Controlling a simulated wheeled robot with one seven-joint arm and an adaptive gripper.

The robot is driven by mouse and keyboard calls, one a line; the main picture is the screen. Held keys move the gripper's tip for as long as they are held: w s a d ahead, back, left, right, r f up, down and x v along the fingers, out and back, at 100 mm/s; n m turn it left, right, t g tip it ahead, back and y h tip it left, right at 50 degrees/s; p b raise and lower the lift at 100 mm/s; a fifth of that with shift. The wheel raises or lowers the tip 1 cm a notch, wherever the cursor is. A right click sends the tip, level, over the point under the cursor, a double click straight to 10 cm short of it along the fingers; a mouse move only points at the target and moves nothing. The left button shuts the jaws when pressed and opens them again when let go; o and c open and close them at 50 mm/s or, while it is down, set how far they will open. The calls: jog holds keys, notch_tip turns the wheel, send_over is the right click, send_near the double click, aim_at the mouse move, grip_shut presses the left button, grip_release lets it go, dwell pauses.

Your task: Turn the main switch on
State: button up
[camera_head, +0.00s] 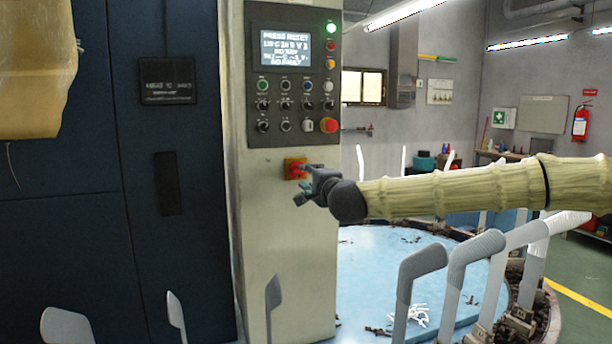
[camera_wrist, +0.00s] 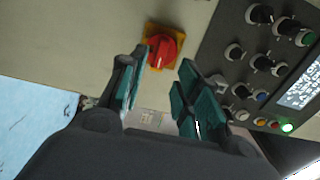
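The main switch (camera_head: 295,168) is a red rotary knob on a yellow plate, low on the cream column under the control panel. It shows again in the wrist view (camera_wrist: 163,48), its handle at a slant in that tilted picture. My gripper (camera_head: 306,183) is just to the right of the switch and slightly below it in the head view. In the wrist view its two green-padded fingers (camera_wrist: 160,82) are spread apart with nothing between them. The knob lies beyond the fingertips, nearer the left finger. I cannot tell whether a fingertip touches it.
The control panel (camera_head: 293,75) above has a lit screen, a glowing green lamp, several knobs and a red mushroom button (camera_head: 329,125). A blue round table (camera_head: 375,270) ringed with upright grey sock boards (camera_head: 470,265) lies below my arm. Dark cabinet doors (camera_head: 95,240) stand left.

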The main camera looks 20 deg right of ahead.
jog(key=s, duration=0.6)
jog(key=shift+d, duration=0.15)
jog(key=shift+f, duration=0.1)
